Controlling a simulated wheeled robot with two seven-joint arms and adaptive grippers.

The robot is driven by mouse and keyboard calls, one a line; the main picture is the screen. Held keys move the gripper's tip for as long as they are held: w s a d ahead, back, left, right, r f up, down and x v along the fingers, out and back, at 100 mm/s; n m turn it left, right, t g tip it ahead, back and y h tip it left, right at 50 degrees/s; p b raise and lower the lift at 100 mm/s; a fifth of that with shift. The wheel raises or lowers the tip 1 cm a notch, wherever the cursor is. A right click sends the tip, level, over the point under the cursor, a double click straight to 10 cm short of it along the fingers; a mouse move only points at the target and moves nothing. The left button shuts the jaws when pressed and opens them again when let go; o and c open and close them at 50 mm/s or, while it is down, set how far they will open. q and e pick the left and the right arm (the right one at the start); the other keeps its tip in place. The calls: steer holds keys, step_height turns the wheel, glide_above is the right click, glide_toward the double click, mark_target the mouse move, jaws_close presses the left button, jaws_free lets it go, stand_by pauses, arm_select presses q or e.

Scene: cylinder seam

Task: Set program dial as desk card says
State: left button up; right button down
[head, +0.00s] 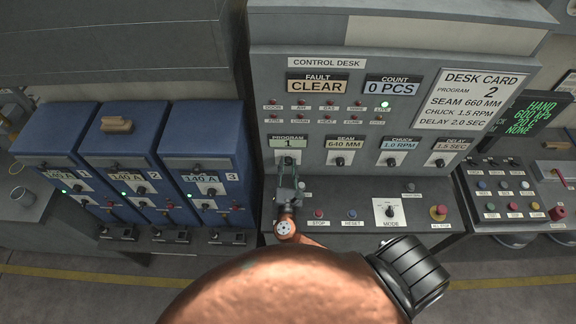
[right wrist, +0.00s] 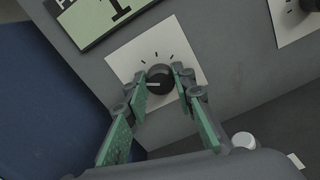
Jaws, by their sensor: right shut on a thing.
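The desk card (head: 472,98) on the control desk reads program 2, seam 660 mm, chuck 1.5 rpm, delay 2.0 sec. The program display (head: 289,143) reads 1; it also shows in the right wrist view (right wrist: 112,12). The black program dial (right wrist: 160,78) sits on a white plate below that display, with tick marks around its upper side. My right gripper (right wrist: 160,80) has its green fingers on both sides of the dial and is shut on it. In the head view the right gripper (head: 288,170) partly hides the dial. My left gripper is not in view.
The seam dial (head: 340,161), chuck dial (head: 392,161) and delay dial (head: 441,162) stand to the right. Their displays read 640 mm, 1.0 rpm and 1.5 sec. Below are a mode dial (head: 390,211) and a red stop button (head: 439,212). Blue power units (head: 205,150) stand left.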

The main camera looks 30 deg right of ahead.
steer(key=shift+f+m+b, duration=0.15)
steer(key=shift+m+b, duration=0.45)
steer(key=shift+b, duration=0.15)
steer(key=shift+m+b, duration=1.1)
steer(key=shift+b, duration=0.05)
steer(key=m+b, duration=0.3)
steer(key=shift+d, duration=0.1)
steer(key=shift+m+b, duration=0.5)
steer(key=shift+m, duration=0.2)
steer(key=c, duration=1.6)
jaws_free()
